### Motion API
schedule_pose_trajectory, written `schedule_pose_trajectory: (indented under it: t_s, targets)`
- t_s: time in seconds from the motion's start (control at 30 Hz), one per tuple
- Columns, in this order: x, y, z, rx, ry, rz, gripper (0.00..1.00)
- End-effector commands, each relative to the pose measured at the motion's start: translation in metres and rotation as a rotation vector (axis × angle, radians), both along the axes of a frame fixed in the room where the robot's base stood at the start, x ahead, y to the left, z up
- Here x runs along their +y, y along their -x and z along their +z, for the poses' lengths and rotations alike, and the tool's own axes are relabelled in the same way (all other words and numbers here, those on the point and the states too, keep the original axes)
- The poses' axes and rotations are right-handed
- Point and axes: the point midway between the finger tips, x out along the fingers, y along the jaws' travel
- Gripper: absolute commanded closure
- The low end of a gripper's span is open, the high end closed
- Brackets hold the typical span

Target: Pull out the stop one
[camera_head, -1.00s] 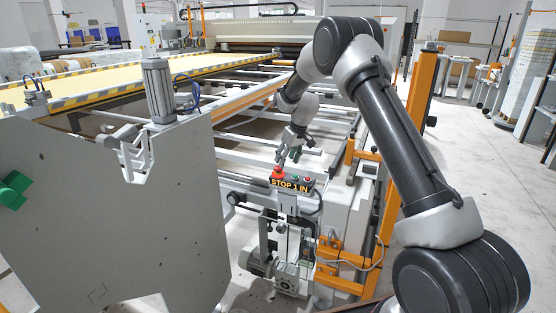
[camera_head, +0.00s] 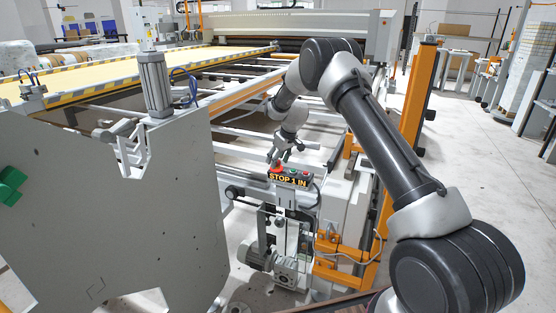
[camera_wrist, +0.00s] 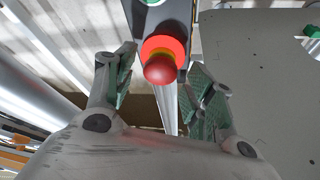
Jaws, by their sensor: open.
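The red stop button (camera_wrist: 162,62) has a round red head with a lit red ring around it. It sits on a small control box labelled "STOP 1 IN" (camera_head: 289,180), on top of a post at the machine's near end. In the head view the button (camera_head: 277,169) is partly covered by my gripper (camera_head: 279,157), which is just above it. In the wrist view my gripper (camera_wrist: 158,85) is open, with one green-padded finger on each side of the button's line. I see no finger touching the button. Its exact distance from the fingertips is hard to tell.
Green and red small buttons (camera_head: 293,173) sit beside the stop button on the box. A large grey side plate (camera_head: 110,210) stands at left. An orange upright post (camera_head: 419,95) and the machine's rails lie close around my arm. Open floor (camera_head: 480,150) is at right.

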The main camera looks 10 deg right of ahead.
Motion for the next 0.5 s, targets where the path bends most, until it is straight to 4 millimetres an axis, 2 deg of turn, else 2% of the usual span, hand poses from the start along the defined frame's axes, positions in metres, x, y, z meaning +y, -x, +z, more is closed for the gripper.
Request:
schedule_pose_trajectory:
  t_s: [0.07, 0.1, 0.37, 0.5]
  targets:
    - [-0.0001, 0.0001, 0.0001, 0.0, 0.0, 0.0, 0.46]
    - [-0.0001, 0.0002, 0.0, 0.0, 0.0, 0.0, 0.5]
    - [-0.0002, 0.0004, 0.0, 0.001, 0.001, 0.0, 0.97]
    - [-0.0002, 0.0001, 0.0053, 0.0, 0.0, 0.0, 0.97]
